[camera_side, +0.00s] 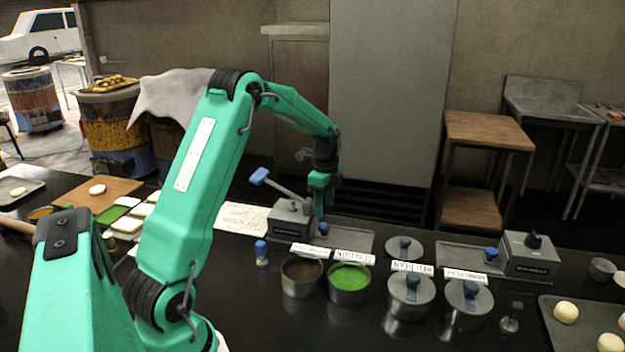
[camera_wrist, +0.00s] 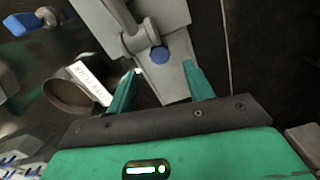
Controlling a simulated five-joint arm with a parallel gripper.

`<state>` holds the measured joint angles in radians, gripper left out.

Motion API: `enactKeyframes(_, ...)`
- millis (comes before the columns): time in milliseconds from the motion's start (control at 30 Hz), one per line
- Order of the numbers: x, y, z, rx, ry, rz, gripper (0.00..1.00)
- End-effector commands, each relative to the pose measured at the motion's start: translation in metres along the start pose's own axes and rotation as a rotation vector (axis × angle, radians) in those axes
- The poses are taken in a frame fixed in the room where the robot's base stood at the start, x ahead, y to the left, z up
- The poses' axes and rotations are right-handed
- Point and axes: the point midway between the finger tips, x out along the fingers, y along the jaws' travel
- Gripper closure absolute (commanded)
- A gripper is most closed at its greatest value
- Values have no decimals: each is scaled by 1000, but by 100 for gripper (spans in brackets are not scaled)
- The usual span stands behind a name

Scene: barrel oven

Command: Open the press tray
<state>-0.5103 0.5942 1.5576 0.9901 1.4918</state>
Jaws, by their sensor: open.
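The grey press (camera_side: 290,220) stands at mid-table with a raised lever ending in a blue handle (camera_side: 260,176). A flat grey tray (camera_side: 352,241) extends from its right side, with a small blue knob (camera_side: 323,228) near the press. My gripper (camera_side: 319,212) points down just above the knob. In the wrist view, my gripper (camera_wrist: 160,88) is open, its two green fingers apart and empty. The blue knob (camera_wrist: 159,56) lies ahead, between the lines of the fingers, on the grey tray surface (camera_wrist: 172,88). Whether a finger touches the tray is unclear.
An open brown-filled bowl (camera_side: 302,277) and a green-filled bowl (camera_side: 349,281) stand in front, with label cards (camera_side: 353,254) behind them. Lidded pots (camera_side: 411,294) stand to the right. A second grey machine (camera_side: 530,256) is farther right. Dark table lies between these.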

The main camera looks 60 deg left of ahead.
Motion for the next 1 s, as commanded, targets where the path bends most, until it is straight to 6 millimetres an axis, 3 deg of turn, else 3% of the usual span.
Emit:
enactKeyframes(400,50,1,0,0,0,3,48)
enactKeyframes(867,61,0,0,-1,0,0,48)
enactKeyframes(1000,61,0,0,-1,0,0,71)
